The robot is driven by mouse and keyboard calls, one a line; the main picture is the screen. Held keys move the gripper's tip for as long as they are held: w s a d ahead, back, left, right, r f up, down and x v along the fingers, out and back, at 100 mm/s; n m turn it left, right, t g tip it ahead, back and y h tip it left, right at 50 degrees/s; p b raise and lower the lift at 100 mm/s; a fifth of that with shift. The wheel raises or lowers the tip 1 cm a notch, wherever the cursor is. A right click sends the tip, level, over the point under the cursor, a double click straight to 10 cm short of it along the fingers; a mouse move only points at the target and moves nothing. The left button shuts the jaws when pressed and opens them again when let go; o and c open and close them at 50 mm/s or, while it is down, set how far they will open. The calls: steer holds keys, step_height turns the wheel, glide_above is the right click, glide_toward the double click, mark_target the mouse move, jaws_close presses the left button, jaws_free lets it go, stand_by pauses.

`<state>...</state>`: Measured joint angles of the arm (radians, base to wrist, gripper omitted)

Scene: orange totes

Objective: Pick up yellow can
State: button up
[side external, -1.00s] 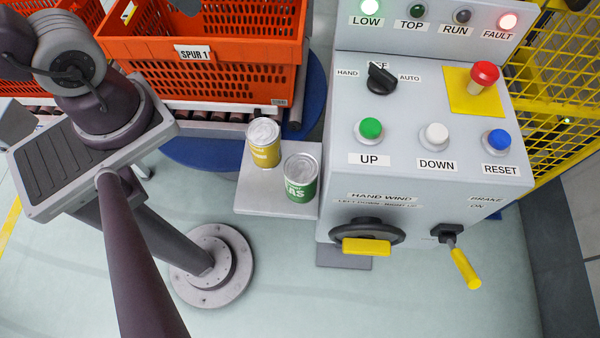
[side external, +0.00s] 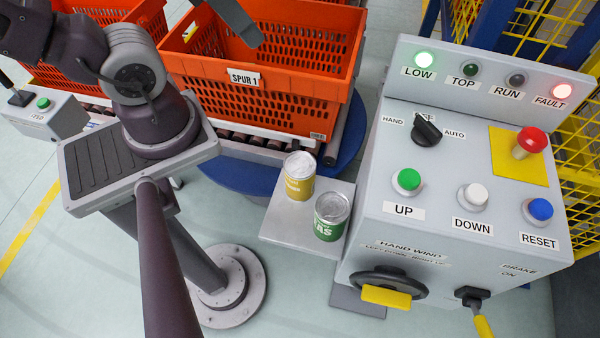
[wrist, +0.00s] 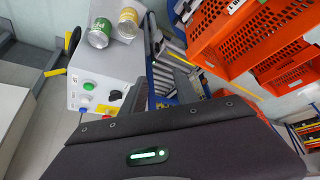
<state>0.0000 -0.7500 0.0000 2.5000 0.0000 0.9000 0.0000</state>
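The yellow can (side external: 299,180) stands upright on a small grey shelf (side external: 280,231) beside the control box, with a silver top. A green can (side external: 331,219) stands just in front and to its right. The wrist view also shows the yellow can (wrist: 129,22) near the top, beside the green can (wrist: 100,33). My gripper (wrist: 170,60) shows dark fingers with a gap between them and nothing held. It is well apart from both cans. In the side view only a grey end part shows at the top edge, above the orange tote; the rest is cut off.
The grey control box (side external: 455,175) with buttons and a handwheel (side external: 390,286) stands right of the shelf. An orange tote (side external: 262,90) labelled SPUR 1 sits on rollers behind the cans. A yellow mesh fence (side external: 579,190) stands at the right. Space above the cans looks clear.

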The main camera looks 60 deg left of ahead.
steer(key=o, duration=0.9)
steer(key=shift+o, duration=0.2)
